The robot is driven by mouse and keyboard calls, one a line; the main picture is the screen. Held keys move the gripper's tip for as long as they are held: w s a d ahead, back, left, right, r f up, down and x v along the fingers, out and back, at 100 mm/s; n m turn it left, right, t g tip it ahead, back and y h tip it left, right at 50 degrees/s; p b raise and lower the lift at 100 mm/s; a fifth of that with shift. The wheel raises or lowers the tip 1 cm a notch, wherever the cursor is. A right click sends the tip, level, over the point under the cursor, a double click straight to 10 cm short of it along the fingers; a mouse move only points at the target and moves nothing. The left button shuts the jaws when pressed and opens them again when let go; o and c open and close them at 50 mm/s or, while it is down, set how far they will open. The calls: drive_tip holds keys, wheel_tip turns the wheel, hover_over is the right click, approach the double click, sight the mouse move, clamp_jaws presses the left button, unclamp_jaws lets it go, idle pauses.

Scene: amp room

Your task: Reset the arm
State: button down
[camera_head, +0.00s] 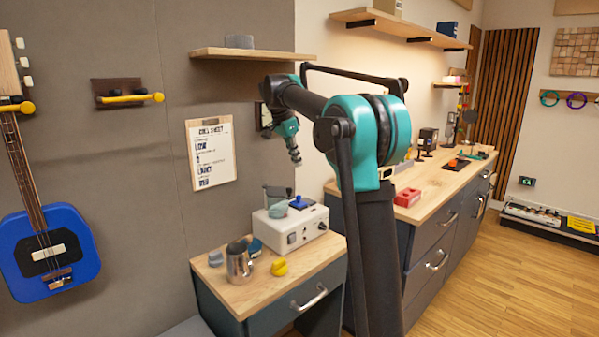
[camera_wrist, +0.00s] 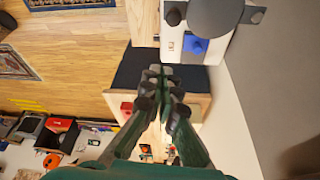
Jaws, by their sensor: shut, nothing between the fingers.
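My arm rises through the middle of the head view and bends over to the left. A white box (camera_head: 290,228) with a blue piece (camera_head: 306,202) on top stands on the cabinet below the gripper.
On the cabinet stand a metal cup (camera_head: 239,264) and a yellow piece (camera_head: 279,267). A wall shelf (camera_head: 250,55) is close to the arm. A long counter (camera_head: 440,183) with a red block (camera_head: 407,197) stands at right. A blue guitar (camera_head: 48,254) hangs at left. The wooden floor (camera_head: 500,280) is open at right.

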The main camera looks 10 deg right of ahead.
drive_tip(key=s+d+f+n+t+y, duration=0.1)
drive_tip(key=s+f+n, duration=0.3)
drive_tip(key=s+f, duration=0.7)
drive_tip(key=s+d+f+n+y, duration=0.1)
drive_tip(key=s+d+f+n, duration=0.2)
drive_tip(key=s+f, duration=0.8)
drive_tip(key=s+d+f+n+t+y, duration=0.1)
drive_tip(key=s+d+f+n, duration=0.2)
drive_tip(key=s+f, duration=0.9)
drive_tip(key=s+n, duration=0.3)
drive_tip(key=s, duration=0.1)
drive_tip(key=shift+t, duration=0.3)
